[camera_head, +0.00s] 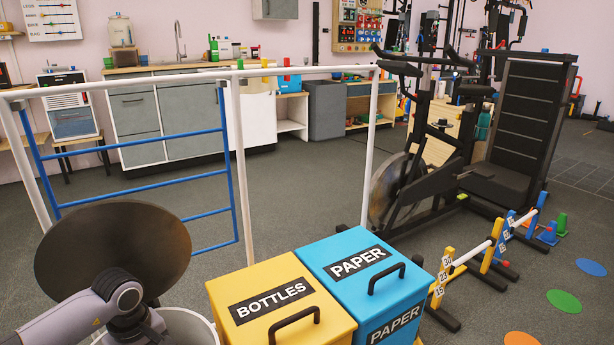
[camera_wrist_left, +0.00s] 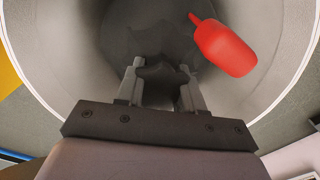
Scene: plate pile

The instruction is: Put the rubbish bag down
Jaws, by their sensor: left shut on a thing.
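The rubbish bag (camera_wrist_left: 158,42) is a dark grey crumpled thing in the left wrist view. My left gripper (camera_wrist_left: 162,84) is shut on its gathered neck, with a finger on each side. Around them is the pale inside wall of a round bin (camera_wrist_left: 272,92). In the head view this white bin (camera_head: 203,325) stands at the bottom left, and its dark round lid (camera_head: 105,240) is raised. My left gripper reaches over the bin there, its fingertips hidden. Whether the bag touches the bin's bottom cannot be told. My right gripper is not in view.
A red bottle (camera_wrist_left: 228,48) shows beside the bag in the left wrist view. A yellow BOTTLES box (camera_head: 290,310) and a blue PAPER box (camera_head: 375,275) stand right of the bin. A white-and-blue rail frame (camera_head: 240,160) stands behind. Exercise gear (camera_head: 425,170) is at right.

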